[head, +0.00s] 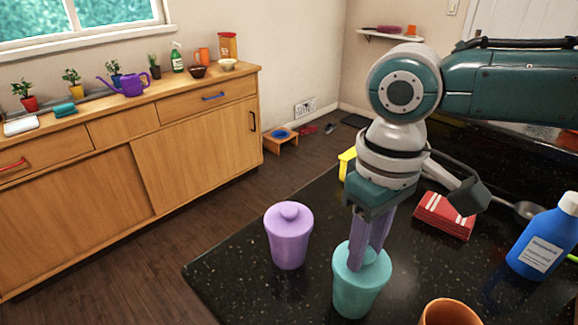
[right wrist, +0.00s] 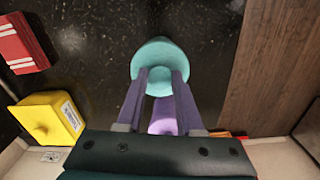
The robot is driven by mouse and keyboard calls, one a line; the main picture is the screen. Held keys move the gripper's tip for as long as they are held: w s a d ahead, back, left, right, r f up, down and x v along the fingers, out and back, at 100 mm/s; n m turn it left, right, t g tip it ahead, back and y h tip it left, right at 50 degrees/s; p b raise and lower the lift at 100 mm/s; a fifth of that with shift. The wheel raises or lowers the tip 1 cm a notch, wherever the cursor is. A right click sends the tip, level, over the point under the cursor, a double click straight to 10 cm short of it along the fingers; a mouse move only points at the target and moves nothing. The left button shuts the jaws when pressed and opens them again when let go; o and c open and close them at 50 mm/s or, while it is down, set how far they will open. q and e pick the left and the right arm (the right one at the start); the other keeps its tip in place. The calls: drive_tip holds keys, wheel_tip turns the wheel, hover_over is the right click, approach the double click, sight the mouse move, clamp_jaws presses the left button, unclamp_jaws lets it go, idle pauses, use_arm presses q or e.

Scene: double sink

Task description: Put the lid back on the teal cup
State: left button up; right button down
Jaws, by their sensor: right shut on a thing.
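The teal cup (head: 357,298) stands upright on the black counter, at the bottom of the head view. Its teal lid (head: 377,266) is at the cup's mouth and shows as a round disc in the right wrist view (right wrist: 160,52). My right gripper (head: 368,262) points down over the cup, its purple fingers shut on the lid's knob (right wrist: 159,76). No gap shows between lid and cup, but I cannot tell whether the lid is fully seated. The fingers hide part of the lid. My left gripper is not in view.
A purple lidded cup (head: 289,240) stands just left of the teal cup. An orange cup (head: 449,313) is at the front right, near a blue bottle (head: 545,240). A folded red cloth (head: 443,216) and a yellow object (head: 346,162) lie behind. The counter's left edge is close.

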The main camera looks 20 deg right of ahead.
drive_tip(key=shift+f, duration=0.2)
idle(0.6)
drive_tip(key=shift+p, duration=0.6)
idle(0.5)
unclamp_jaws()
idle(0.5)
drive_tip(key=shift+r, duration=0.1)
drive_tip(key=shift+r+p, duration=0.45)
drive_tip(key=shift+p, duration=0.15)
wheel_tip(320, 180, up, 6)
drive_tip(key=p, duration=0.7)
